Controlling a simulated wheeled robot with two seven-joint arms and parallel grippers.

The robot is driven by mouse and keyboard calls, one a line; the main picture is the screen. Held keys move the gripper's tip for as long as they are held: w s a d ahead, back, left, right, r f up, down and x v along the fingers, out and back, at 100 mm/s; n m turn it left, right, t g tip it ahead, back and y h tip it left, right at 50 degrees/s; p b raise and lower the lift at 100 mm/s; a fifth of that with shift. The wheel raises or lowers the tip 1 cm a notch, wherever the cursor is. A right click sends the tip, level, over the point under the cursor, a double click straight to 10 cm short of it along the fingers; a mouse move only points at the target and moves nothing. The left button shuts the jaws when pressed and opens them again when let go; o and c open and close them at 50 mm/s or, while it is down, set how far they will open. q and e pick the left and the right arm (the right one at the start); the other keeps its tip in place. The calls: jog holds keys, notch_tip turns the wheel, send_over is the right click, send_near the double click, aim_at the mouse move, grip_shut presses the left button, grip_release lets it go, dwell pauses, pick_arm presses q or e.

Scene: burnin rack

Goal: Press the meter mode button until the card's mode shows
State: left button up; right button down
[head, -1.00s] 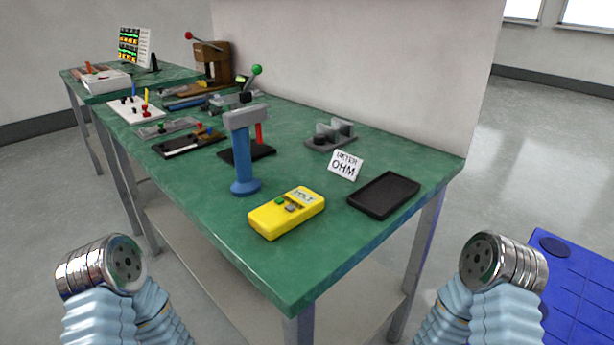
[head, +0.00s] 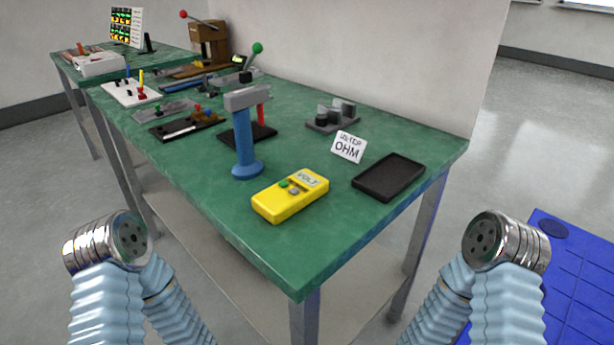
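The yellow meter (head: 275,208) lies on the green table near its front corner. Its display (head: 308,179) reads VOLT. Below the display are a green button (head: 284,184) and a grey button (head: 294,191); which one is the mode button I cannot tell. The white card (head: 348,147) stands behind the meter and reads METER OHM. My two arms show at the lower left and lower right, both short of the table and away from the meter. Neither gripper's fingers can be seen.
A black tray (head: 388,177) lies right of the meter. A blue post with a grey head (head: 246,140) stands behind it. Several fixtures and lever tools fill the far table. A blue slatted thing (head: 570,285) is on the floor at right. The table's front corner is bare.

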pick_arm(q)
grip_shut()
dwell(0.4)
dwell(1.2)
